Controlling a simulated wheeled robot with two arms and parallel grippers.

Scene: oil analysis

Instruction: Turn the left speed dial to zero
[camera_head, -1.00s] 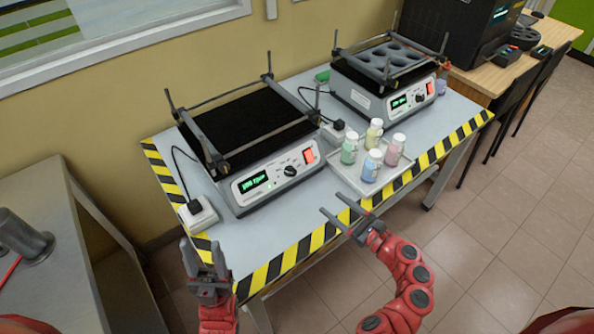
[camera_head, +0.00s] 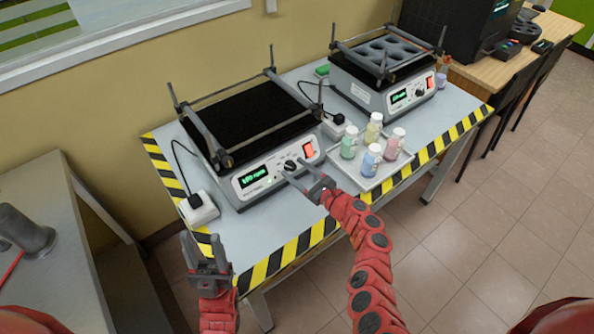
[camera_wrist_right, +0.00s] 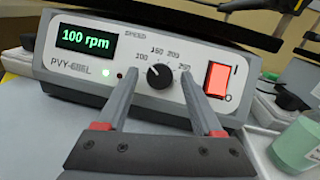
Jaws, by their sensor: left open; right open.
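The left shaker (camera_head: 250,130) stands on the grey table, its white panel facing me. Its black speed dial (camera_head: 290,165) sits between a green display and a red switch. In the right wrist view the dial (camera_wrist_right: 160,76) lies beyond my right gripper (camera_wrist_right: 165,90), whose open fingers point at the panel to either side of it. They do not clasp the dial. The display (camera_wrist_right: 87,41) reads 100 rpm. My right gripper (camera_head: 298,171) is just in front of the panel in the head view. My left gripper (camera_head: 205,248) is open and empty near the table's front left corner.
A second shaker (camera_head: 385,75) stands at the back right. A tray (camera_head: 384,183) with several capped bottles lies right of my right gripper. A white power socket (camera_head: 198,209) with a cable sits left of the left shaker.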

